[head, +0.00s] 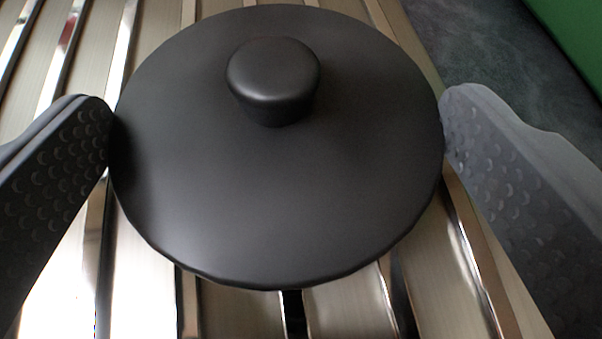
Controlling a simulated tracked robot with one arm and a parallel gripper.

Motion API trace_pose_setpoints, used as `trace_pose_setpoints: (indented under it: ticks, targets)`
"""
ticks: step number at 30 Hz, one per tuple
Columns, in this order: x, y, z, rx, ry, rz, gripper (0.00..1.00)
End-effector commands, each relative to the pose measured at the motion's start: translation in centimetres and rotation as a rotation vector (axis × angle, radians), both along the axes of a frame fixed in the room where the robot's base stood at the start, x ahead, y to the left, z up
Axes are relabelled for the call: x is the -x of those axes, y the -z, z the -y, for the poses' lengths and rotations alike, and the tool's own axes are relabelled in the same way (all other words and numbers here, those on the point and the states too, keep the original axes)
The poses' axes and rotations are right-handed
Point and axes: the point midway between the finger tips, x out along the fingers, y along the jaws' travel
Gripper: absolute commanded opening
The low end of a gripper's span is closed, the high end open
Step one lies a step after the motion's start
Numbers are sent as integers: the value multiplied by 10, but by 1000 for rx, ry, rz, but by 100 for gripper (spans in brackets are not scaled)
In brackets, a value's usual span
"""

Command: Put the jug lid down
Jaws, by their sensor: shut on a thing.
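The jug lid (280,190) is a round, black disc with a knob (273,80) on top. It lies in the middle of the head view with its knob side up. My gripper (278,125) has one dark textured finger at the lid's left edge and one at its right edge. The fingers are spread wide and shut on the lid across its full width. The lid is over a slatted metallic surface (340,305). I cannot tell whether its underside touches the slats, as the lid hides what is under it.
The shiny slats run lengthwise with dark gaps between them, and bare slats show left of and below the lid. At the upper right the slatted surface ends above a dark bluish-grey floor (480,50). A green surface (575,35) stands in the upper right corner.

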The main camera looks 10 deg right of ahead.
Motion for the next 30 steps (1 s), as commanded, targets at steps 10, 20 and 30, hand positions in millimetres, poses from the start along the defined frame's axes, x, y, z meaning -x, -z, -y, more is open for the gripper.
trace_pose_setpoints:
  ticks: [10, 20, 30]
  targets:
    - [0, 11, 0, 0, 1, 4, 69]
    - [0, 13, 1, 0, 1, 4, 100]
    - [18, 2, 1, 0, 4, 5, 100]
